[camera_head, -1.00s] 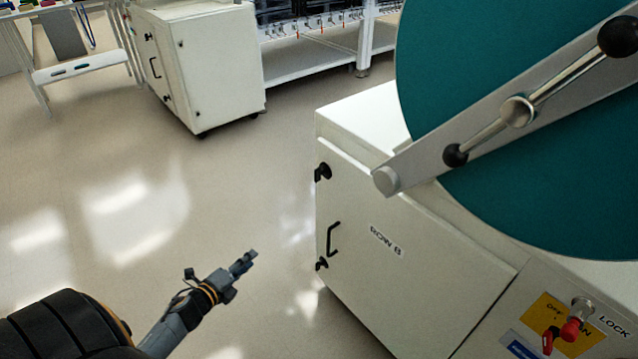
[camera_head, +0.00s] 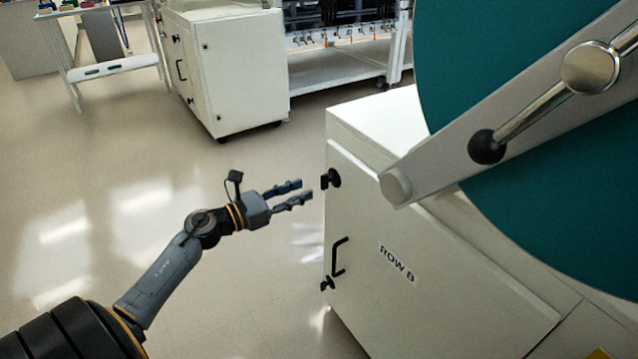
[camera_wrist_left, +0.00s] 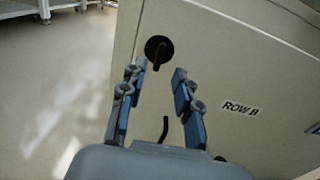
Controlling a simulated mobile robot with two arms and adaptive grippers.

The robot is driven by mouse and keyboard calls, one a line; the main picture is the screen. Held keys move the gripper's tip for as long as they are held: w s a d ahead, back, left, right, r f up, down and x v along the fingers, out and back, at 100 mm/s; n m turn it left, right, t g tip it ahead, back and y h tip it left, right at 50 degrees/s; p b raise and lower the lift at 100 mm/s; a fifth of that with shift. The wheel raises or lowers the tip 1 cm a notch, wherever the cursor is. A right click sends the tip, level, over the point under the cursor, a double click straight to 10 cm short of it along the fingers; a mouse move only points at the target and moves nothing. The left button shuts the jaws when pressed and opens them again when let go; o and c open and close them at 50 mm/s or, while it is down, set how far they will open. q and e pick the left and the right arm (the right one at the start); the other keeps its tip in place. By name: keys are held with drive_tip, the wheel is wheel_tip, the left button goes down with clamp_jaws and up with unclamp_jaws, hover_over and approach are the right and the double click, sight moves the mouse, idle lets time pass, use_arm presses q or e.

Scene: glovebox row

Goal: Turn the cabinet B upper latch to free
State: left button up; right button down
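Cabinet B (camera_head: 425,265) is a white cabinet with a "ROW B" label on its door. Its upper latch (camera_head: 331,179) is a black knob near the door's top left corner; it also shows in the left wrist view (camera_wrist_left: 159,50), with its handle hanging downward. My left gripper (camera_head: 306,192) is open and empty, just left of the upper latch and apart from it. In the left wrist view the two fingers (camera_wrist_left: 156,78) point at the latch, which lies just beyond and between their tips. My right gripper is not in view.
Below the upper latch are a black door handle (camera_head: 338,257) and a lower latch (camera_head: 327,284). A large teal disc (camera_head: 560,190) with a grey arm and metal crank (camera_head: 540,105) stands at right. Another white cabinet (camera_head: 235,75) stands behind. The floor at left is clear.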

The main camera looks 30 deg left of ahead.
sight(321, 182)
use_arm(q)
drive_tip(key=x, duration=0.6)
drive_tip(key=shift+w, duration=0.1)
drive_tip(key=shift+c, duration=0.2)
clamp_jaws()
